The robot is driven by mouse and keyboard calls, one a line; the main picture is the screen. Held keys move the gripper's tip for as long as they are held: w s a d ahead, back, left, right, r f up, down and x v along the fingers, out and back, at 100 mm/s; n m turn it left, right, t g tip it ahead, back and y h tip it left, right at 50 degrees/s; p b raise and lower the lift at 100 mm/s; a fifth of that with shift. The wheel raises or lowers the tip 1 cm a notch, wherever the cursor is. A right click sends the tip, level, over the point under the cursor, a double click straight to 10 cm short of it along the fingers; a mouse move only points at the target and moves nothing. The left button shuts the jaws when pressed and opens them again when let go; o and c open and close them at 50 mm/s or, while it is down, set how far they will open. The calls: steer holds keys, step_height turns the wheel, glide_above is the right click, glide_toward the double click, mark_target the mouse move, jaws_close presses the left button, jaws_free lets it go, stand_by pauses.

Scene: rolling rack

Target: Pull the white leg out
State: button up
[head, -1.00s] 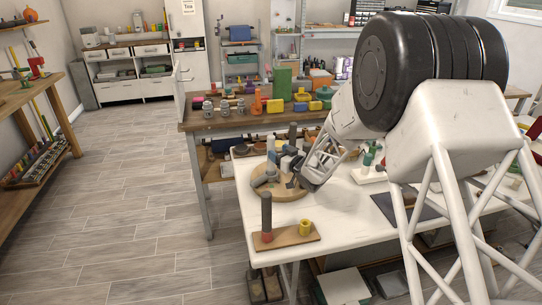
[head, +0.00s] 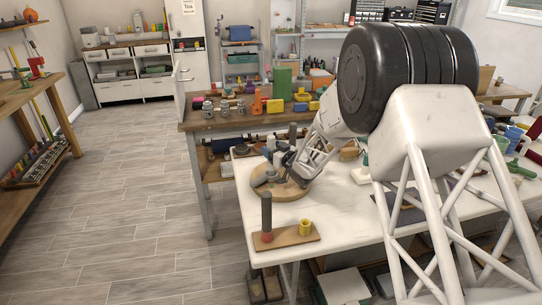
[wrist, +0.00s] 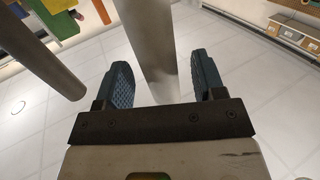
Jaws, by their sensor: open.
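A round wooden disc (head: 287,193) lies on the white table with several stubby grey and pale pieces standing on it. My gripper (wrist: 162,70) is open, with its two dark blue ridged fingers on either side of a pale grey cylinder (wrist: 153,35). Gaps show between the cylinder and both fingers. A second, darker grey cylinder (wrist: 42,50) stands to the left in the wrist view. In the head view my gripper (head: 284,168) is at the disc, partly hiding its pieces. I cannot tell for certain which piece is the white leg.
A cluttered wooden workbench (head: 230,121) stands behind. Open floor lies to the left.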

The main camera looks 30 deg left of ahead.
steer(key=shift+x, duration=1.45)
steer(key=c, duration=1.1)
steer(key=shift+o, duration=0.2)
step_height(320, 180, up, 10)
stand_by(0.4)
